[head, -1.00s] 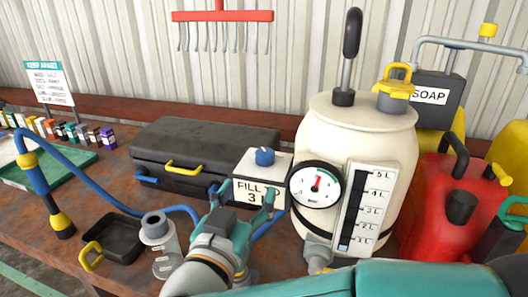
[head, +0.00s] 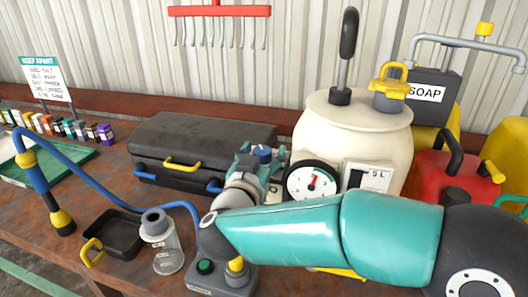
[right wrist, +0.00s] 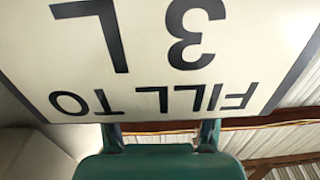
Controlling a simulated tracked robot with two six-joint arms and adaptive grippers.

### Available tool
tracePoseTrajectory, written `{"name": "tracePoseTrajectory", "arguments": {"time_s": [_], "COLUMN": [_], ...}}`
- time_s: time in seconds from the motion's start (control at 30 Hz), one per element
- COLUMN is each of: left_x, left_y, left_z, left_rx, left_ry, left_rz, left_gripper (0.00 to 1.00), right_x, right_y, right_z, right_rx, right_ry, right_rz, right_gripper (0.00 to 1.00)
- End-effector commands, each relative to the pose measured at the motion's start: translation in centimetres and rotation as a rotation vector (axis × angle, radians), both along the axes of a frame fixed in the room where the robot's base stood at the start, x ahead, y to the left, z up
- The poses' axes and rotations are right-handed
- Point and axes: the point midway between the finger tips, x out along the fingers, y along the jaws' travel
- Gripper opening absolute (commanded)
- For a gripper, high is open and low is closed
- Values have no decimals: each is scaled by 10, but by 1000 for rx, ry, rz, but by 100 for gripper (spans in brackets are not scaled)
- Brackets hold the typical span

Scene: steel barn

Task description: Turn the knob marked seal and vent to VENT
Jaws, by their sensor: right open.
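A blue knob (head: 262,153) shows on top of a small pale box beside the white tank (head: 345,138). I cannot read a seal or vent marking on it. My right gripper (head: 262,167) is open in front of this knob and partly hides the box; I cannot tell whether it touches the knob. In the right wrist view the two fingers of my right gripper (right wrist: 160,135) stand apart with nothing between them. My left gripper is not in view.
A black case (head: 200,143) lies behind and left. The dial gauge (head: 311,183) on the tank is close right of my gripper. A clear container (head: 166,255), a black tray (head: 118,238) and a grey box with a green button (head: 205,267) stand in front.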

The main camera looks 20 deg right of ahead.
Motion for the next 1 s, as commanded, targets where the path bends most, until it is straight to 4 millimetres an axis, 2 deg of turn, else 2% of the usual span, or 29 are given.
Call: {"name": "tracePoseTrajectory", "arguments": {"time_s": [0.07,0.43,0.57,0.8,1.0], "left_x": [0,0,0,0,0], "left_y": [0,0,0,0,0], "left_z": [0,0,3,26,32], "left_rx": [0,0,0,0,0], "left_ry": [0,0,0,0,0], "left_rz": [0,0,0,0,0], "left_gripper": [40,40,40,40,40], "right_x": [0,0,0,1,0], "right_y": [0,1,1,1,0], "right_z": [0,0,1,4,1], "right_rx": [0,0,0,0,-1], "right_ry": [0,0,1,1,1], "right_rz": [0,0,-14,-182,-274], "right_gripper": [66,6,5,5,5]}}
